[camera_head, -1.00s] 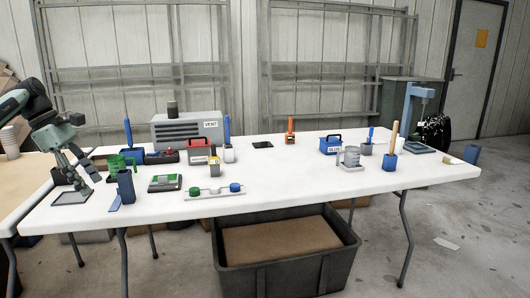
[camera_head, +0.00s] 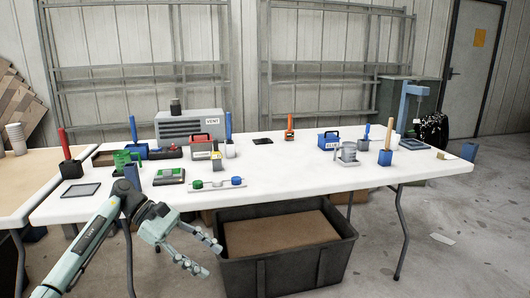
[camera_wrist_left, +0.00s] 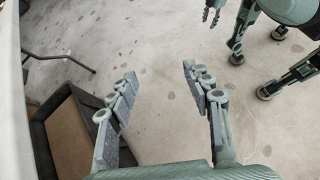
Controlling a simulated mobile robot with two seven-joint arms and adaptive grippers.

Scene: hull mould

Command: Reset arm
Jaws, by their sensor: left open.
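My left gripper (camera_head: 203,255) is open and empty. It hangs in front of the white table (camera_head: 300,185), below the tabletop's near edge, with its fingers pointing right and down. In the left wrist view its fingers (camera_wrist_left: 160,78) are spread, with only bare concrete floor between them. At the top of that view are fingertips that look like my right gripper (camera_wrist_left: 213,12); they are cut off by the frame edge, so their state is unclear.
A black bin (camera_head: 285,272) with a brown bottom stands under the table, just right of my left gripper; it also shows in the wrist view (camera_wrist_left: 45,135). Tools, holders and small boxes stand on the table. A dark flat plate (camera_head: 82,190) lies at its left end.

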